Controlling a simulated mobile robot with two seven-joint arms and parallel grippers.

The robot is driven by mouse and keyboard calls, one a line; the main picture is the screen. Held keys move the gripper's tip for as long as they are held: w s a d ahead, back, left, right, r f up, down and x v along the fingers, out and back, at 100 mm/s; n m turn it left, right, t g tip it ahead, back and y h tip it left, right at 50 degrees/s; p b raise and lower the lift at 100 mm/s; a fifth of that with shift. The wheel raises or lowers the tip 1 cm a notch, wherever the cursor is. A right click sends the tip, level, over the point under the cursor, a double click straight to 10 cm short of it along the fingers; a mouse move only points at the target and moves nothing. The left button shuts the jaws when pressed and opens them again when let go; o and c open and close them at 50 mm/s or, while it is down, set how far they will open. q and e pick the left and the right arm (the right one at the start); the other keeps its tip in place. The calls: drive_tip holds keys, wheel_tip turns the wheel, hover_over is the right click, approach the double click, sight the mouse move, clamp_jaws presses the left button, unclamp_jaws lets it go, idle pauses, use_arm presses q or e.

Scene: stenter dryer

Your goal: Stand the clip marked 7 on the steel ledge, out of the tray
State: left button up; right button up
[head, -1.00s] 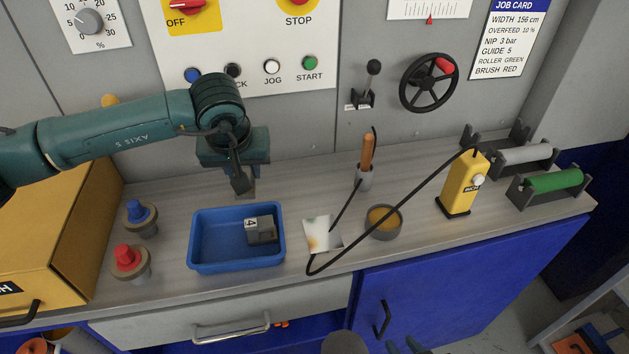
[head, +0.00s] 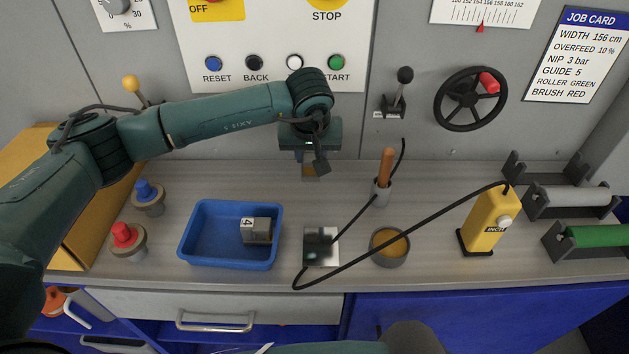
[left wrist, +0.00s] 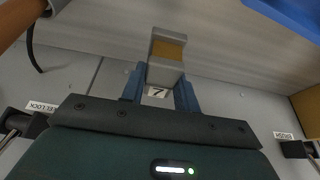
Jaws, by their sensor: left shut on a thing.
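My left gripper (head: 310,160) is shut on the clip marked 7 (left wrist: 168,50), a grey block with a tan band. In the left wrist view its "7" label faces the camera between the blue fingers. In the head view only a small part of this clip (head: 310,172) shows below the fingers. It is above the back of the steel ledge (head: 240,180), right of and behind the blue tray (head: 190,240). I cannot tell whether it touches the ledge. A grey clip marked 4 (head: 257,231) lies in the tray's right part. My right gripper is not in view.
A small plate (head: 320,255), a brown-handled tool in a holder (head: 381,190), a round bowl (head: 390,250) and a yellow pendant (head: 488,222) with a black cable stand to the right. Red (head: 124,235) and blue (head: 148,195) knobs stand left. The ledge behind the tray is bare.

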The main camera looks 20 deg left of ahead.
sight(311, 165)
use_arm(q)
wheel_tip(311, 165, down, 3)
drive_tip(key=shift+r, duration=0.2)
drive_tip(key=shift+f, duration=0.25)
wheel_tip(311, 165, down, 4)
drive_tip(key=shift+r+p, duration=0.15)
drive_tip(key=shift+p, duration=0.35)
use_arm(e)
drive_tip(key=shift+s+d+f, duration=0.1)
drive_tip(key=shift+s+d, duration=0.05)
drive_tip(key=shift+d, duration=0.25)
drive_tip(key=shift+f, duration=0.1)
use_arm(q)
drive_tip(key=shift+f+b, duration=0.25)
drive_tip(key=shift+b, duration=0.1)
drive_tip(key=o, duration=1.1)
drive_tip(key=shift+r, duration=0.1)
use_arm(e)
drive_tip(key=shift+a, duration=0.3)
